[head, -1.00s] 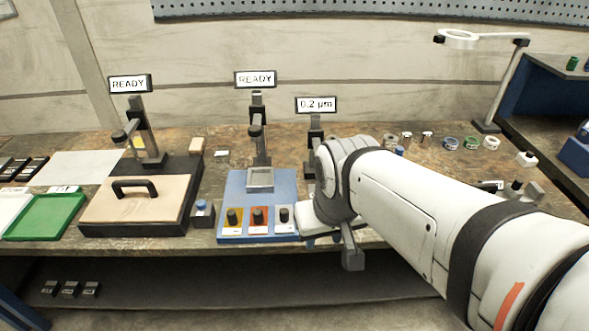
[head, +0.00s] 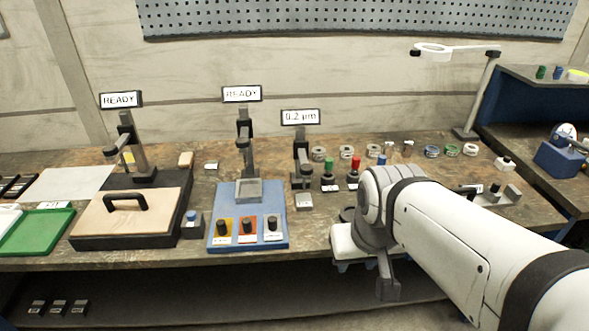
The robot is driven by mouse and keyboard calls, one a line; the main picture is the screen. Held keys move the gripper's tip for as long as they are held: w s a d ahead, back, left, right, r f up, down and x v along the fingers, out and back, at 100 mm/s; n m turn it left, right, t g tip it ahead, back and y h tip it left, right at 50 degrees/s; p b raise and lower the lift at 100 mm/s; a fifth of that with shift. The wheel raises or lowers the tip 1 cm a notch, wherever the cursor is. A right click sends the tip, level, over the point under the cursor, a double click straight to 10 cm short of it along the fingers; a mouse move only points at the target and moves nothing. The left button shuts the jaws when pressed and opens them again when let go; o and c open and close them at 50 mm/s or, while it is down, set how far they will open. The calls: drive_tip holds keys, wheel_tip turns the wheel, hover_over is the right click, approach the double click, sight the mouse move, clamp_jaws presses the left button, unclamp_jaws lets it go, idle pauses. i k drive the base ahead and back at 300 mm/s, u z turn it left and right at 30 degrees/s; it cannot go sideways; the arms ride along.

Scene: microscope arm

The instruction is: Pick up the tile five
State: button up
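I cannot make out a tile marked five; any numbers are too small to read. Three small dark blocks with pale labels (head: 58,307) sit in a row on the lower shelf at the far left. Several dark flat pieces (head: 16,187) lie at the left end of the bench. My gripper (head: 386,285) hangs at the bench's front edge, right of the blue base with three knobs. It is well to the right of both groups.
A blue base with knobs (head: 246,241), a wooden-lidded box with a black handle (head: 130,213) and a green tray (head: 35,233) line the bench front. Microscope stands with signs (head: 241,95) rise behind.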

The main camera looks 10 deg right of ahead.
sight(303, 201)
drive_tip(key=u, duration=0.05)
drive_tip(key=i, duration=1)
drive_tip(key=z, duration=0.05)
